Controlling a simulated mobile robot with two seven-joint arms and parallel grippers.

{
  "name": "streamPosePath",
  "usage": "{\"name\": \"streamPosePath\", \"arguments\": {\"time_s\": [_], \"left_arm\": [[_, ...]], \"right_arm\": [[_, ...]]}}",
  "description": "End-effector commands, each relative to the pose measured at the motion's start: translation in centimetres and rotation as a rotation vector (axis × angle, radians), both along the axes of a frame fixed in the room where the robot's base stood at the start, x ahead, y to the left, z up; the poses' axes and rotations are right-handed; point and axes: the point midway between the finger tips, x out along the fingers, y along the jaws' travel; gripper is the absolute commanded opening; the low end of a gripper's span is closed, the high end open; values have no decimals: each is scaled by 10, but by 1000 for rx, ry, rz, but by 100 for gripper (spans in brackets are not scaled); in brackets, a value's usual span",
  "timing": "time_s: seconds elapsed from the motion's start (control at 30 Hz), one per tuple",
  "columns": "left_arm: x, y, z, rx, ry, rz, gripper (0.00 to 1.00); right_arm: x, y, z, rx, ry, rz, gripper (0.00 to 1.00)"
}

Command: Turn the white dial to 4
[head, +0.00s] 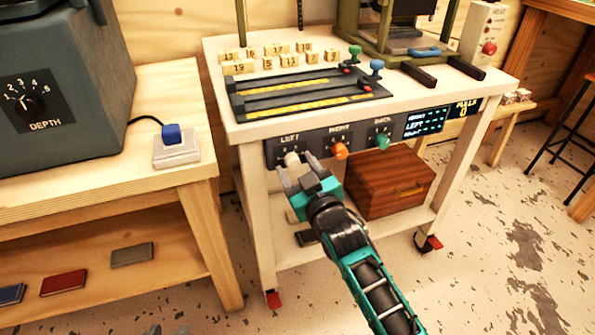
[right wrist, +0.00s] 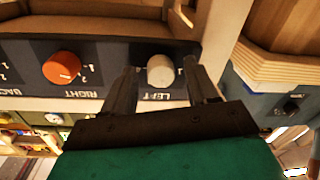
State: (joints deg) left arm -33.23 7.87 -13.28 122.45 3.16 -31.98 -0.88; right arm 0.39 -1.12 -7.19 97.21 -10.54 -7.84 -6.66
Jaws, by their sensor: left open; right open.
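The white dial (head: 292,159) is the leftmost knob on the dark front panel, under the label LEFT. In the right wrist view, which is upside down, the white dial (right wrist: 161,70) sits between the two fingers of my right gripper (right wrist: 166,85). My right gripper (head: 296,174) is open, with its fingers either side of the dial and a small gap showing beside it. The dial's pointer and most of its numbers are too small or hidden to read. Only what look like the fingertips of my left gripper (head: 169,331) show at the bottom edge, apart and empty.
An orange dial (head: 339,151) and a green dial (head: 381,141) sit to the right on the same panel. A lit display (head: 426,123) is beyond them. A wooden box (head: 389,184) stands on the shelf below. A wooden bench (head: 110,165) is at the left.

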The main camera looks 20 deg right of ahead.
Motion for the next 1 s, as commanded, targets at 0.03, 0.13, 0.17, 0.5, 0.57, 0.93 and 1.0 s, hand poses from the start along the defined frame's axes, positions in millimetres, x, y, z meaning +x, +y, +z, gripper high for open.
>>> {"name": "streamPosePath", "arguments": {"time_s": [0.03, 0.13, 0.17, 0.5, 0.57, 0.93, 1.0], "left_arm": [[0, 0, 0, 0, 1, -1, 43], [0, 0, -1, 1, 3, -2, 43], [0, 0, -1, 1, 3, -2, 43], [1, 1, -1, 3, 0, -1, 43], [1, 1, -1, 4, 0, -1, 43], [1, 2, -1, 6, -2, 1, 43], [1, 2, -1, 6, -2, 1, 43]], "right_arm": [[1, 0, 0, 1, 0, 0, 58], [2, 0, 0, 1, 0, 0, 58], [2, 0, 0, 1, 0, 0, 58], [1, 0, 0, 0, 0, 0, 38], [1, 0, 0, 0, 0, 0, 32], [1, 0, 0, 0, 0, 0, 2], [1, 0, 0, 4, 0, 0, 2]]}}
